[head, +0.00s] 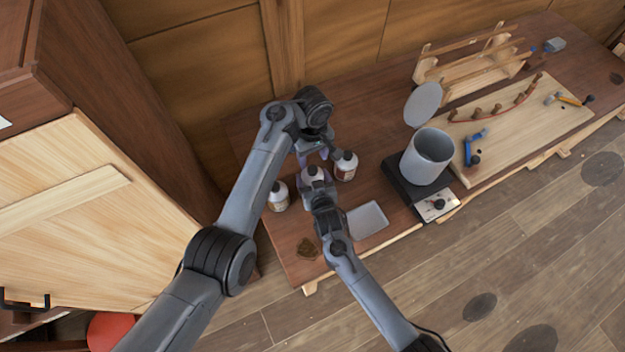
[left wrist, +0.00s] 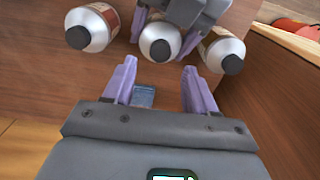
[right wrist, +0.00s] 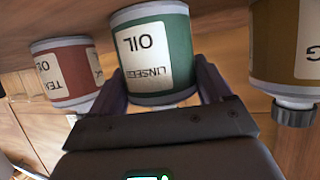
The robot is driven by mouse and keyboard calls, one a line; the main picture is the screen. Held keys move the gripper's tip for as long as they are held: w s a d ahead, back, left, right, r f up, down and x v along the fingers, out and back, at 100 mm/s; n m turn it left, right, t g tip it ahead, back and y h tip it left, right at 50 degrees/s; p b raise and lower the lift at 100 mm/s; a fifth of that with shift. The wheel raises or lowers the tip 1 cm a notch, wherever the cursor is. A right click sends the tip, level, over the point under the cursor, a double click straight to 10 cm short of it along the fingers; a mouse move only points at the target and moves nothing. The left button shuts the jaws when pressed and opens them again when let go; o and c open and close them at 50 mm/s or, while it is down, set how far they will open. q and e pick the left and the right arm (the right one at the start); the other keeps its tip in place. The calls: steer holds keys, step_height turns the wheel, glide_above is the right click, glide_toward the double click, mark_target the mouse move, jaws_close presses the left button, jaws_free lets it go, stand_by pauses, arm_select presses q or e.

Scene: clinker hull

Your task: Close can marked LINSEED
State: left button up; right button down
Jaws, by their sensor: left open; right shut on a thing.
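The can marked LINSEED (right wrist: 157,52) has a green label and appears upside down in the right wrist view. It is the middle of three white-topped cans, and its top (left wrist: 160,38) shows in the left wrist view with a black cap (left wrist: 161,49) on it. I cannot tell how tight the cap is. My right gripper (right wrist: 162,85) is shut on the can's body; it shows in the head view (head: 318,188). My left gripper (left wrist: 160,78) is open and empty, its fingers pointing toward the capped top but apart from it.
A red-labelled can (right wrist: 68,72) and a yellow-labelled can (right wrist: 292,45) stand close on either side. On the bench are a grey tray (head: 367,221), a hotplate (head: 437,207) with a grey pot (head: 426,157), and a wooden rack (head: 470,62). A wooden cabinet (head: 75,210) stands at left.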

mark_target(312, 169)
arm_select(q)
steer(key=shift+f, duration=2.85)
